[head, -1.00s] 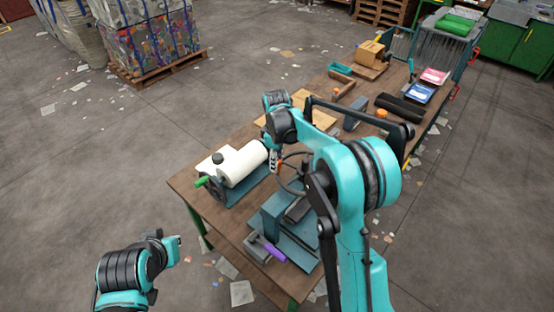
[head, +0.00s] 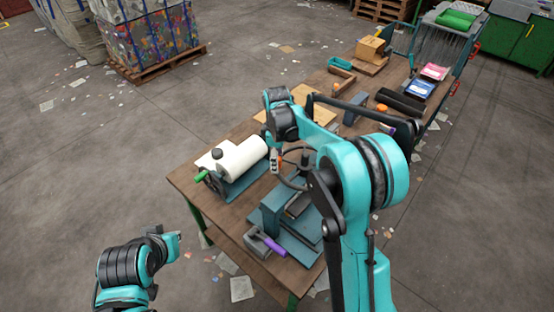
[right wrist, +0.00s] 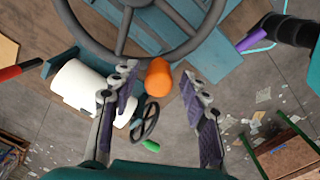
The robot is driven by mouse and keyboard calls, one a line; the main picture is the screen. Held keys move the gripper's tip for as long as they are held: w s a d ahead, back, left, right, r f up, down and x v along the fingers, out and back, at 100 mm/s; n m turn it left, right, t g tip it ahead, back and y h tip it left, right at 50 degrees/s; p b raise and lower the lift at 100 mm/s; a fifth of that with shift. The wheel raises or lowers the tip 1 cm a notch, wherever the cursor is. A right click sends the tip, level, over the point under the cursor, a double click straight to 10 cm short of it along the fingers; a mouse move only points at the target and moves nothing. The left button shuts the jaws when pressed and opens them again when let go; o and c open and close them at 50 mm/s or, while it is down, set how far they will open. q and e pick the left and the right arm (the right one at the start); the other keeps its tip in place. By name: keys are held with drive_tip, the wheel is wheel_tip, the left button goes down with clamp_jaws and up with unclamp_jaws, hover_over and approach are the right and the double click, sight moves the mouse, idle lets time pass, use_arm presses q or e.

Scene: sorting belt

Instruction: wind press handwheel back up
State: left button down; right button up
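The teal press (head: 272,212) stands at the near end of the wooden table, with its dark handwheel (head: 292,184) on top, partly hidden by my right arm. In the right wrist view the handwheel (right wrist: 122,38) fills the top, and its orange knob (right wrist: 158,77) lies between the fingers of my right gripper (right wrist: 160,103). These fingers are apart, with gaps visible on both sides of the knob. In the head view my right gripper (head: 275,159) is at the wheel's left side. My left gripper (head: 172,243) is away from the table at lower left; its fingers are unclear.
A white roll on a stand (head: 240,160) with a green-handled wheel is close left of the press. A purple-handled tool (head: 266,242) lies at the press's near side. Boxes, black rollers (head: 400,104) and a wire basket occupy the table's far part.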

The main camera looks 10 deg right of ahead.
drive_tip(key=shift+r, duration=0.1)
wheel_tip(320, 180, up, 12)
idle(0.6)
drive_tip(key=s+d+f+m+t+b, duration=0.2)
drive_tip(key=s+f+m+b, duration=0.4)
drive_tip(key=s+f+b, duration=0.3)
drive_tip(key=s+d+f+m+t+b, duration=0.3)
drive_tip(key=s+f+m+t+b, duration=0.2)
drive_tip(key=s+f, duration=0.7)
drive_tip(key=s+m+b, duration=0.2)
drive_tip(key=s+b, duration=0.2)
drive_tip(key=s, duration=0.1)
drive_tip(key=shift+s+f, duration=0.35)
drive_tip(key=shift+f, duration=0.05)
idle(0.8)
